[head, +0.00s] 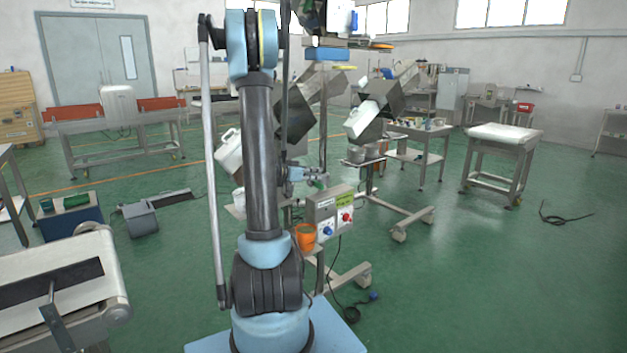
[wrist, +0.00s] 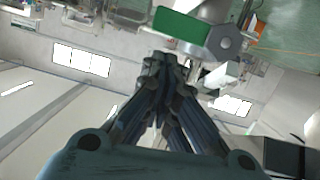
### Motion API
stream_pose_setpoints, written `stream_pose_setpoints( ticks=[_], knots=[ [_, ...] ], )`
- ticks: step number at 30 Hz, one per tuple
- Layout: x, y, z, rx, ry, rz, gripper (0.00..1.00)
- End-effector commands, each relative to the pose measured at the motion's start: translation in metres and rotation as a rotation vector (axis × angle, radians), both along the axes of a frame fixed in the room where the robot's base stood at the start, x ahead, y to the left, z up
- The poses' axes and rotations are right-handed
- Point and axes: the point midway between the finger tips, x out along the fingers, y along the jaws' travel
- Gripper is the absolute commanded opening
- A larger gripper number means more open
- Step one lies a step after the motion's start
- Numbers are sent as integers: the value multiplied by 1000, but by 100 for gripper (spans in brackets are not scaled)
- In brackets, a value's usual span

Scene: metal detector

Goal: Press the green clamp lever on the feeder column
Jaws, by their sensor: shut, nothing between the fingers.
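The green clamp lever (wrist: 181,27) is a flat green bar at the top of the wrist view. Its right end joins a grey metal clamp with a hex bolt (wrist: 224,43). My gripper (wrist: 166,62) is shut and empty, its dark fingertips just below the lever's left part in that picture. Whether they touch it I cannot tell. In the head view my gripper (head: 310,175) is small and partly hidden behind my arm, beside the thin grey feeder column (head: 323,130). A small green patch by it may be the lever, but it is too small to be sure.
A grey control box (head: 331,213) with blue and red knobs stands below my gripper, with an orange cup (head: 306,237) to its left. Slanted steel feeder units stand around the column. A conveyor (head: 60,285) is at the front left.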

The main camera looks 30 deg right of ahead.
Motion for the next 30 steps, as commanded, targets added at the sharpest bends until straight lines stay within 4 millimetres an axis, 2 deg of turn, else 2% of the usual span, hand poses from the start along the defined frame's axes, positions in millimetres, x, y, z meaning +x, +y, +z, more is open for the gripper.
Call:
stream_pose_setpoints(
  ticks=[6, 18, 24, 30],
  knots=[
    [0, 0, 27, 0, 0, -1, 0],
    [-10, 66, 41, -1, 1, 3, 0],
    [-15, 85, 46, 0, 1, 1, 0],
    [-17, 94, 48, 0, 0, 0, 0]
  ],
)
